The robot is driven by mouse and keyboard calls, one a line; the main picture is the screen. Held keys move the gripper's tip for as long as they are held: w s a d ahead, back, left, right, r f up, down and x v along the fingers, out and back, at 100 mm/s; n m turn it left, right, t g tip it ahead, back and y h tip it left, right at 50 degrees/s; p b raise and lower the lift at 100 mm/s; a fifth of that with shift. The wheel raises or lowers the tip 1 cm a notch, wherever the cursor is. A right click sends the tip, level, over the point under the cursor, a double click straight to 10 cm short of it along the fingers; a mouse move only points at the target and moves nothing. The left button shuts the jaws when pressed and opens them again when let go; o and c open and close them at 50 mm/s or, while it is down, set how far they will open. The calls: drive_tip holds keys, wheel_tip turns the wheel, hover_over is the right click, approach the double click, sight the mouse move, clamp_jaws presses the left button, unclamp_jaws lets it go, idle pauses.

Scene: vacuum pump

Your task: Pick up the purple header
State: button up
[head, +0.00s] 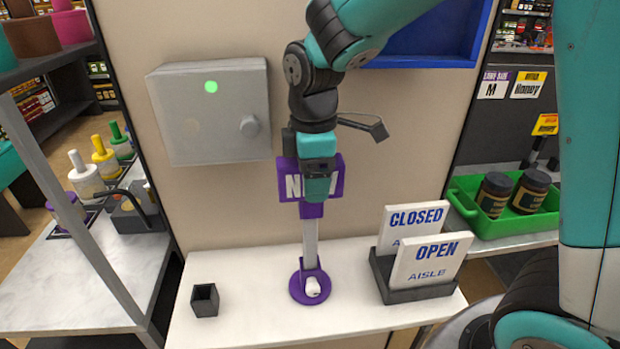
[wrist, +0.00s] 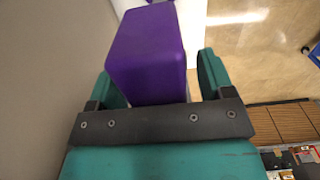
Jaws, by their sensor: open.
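The purple header (head: 336,172) is a purple sign panel with white letters, partly hidden behind my gripper. It sits on top of a pale post (head: 310,242) that rises from a round purple base (head: 297,290). My gripper (head: 317,192) is in front of the header and overlaps its middle in the head view. In the wrist view the purple header (wrist: 146,50) shows as a block between the two teal fingers of my gripper (wrist: 163,78). The left finger is close to it; a gap shows at the right finger. The fingers are open.
A small dark cup (head: 204,301) stands at the left of the white counter (head: 250,270). A dark holder (head: 415,291) with CLOSED and OPEN signs stands at the right. A grey wall box (head: 210,130) with a green light hangs behind. A green tray (head: 515,228) with jars is farther right.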

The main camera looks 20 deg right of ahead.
drive_tip(key=shift+f, duration=0.2)
idle(0.3)
drive_tip(key=c, duration=1)
